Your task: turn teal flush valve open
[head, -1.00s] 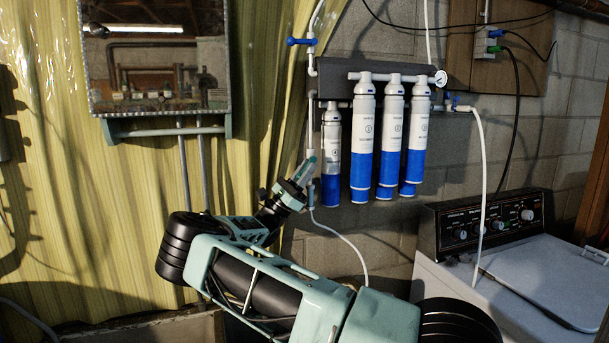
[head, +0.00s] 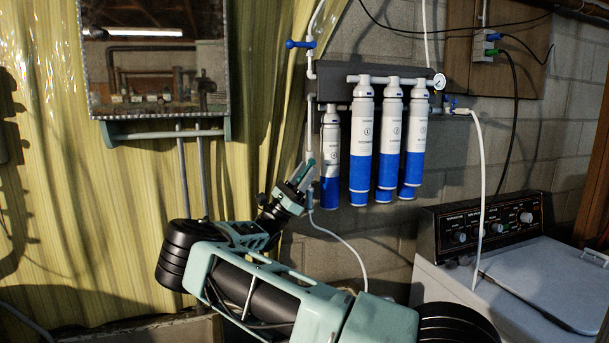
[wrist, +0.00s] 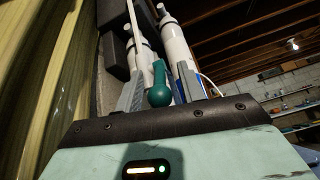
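The teal flush valve's handle (wrist: 158,88) shows in the wrist view as a rounded teal lever. It stands between the two grey fingers of my gripper (wrist: 160,74). The fingers are apart, one on each side of the handle, with narrow gaps visible. In the head view my gripper (head: 305,172) is at the lower part of the white vertical pipe (head: 310,138), left of the filters. There I cannot clearly tell the teal handle from my gripper.
Several white and blue filter cartridges (head: 361,150) hang just right of my gripper. A blue valve handle (head: 300,44) sits higher on the pipe. A white hose (head: 345,240) hangs below. A washing machine (head: 520,270) stands at right and a yellow curtain (head: 60,200) at left.

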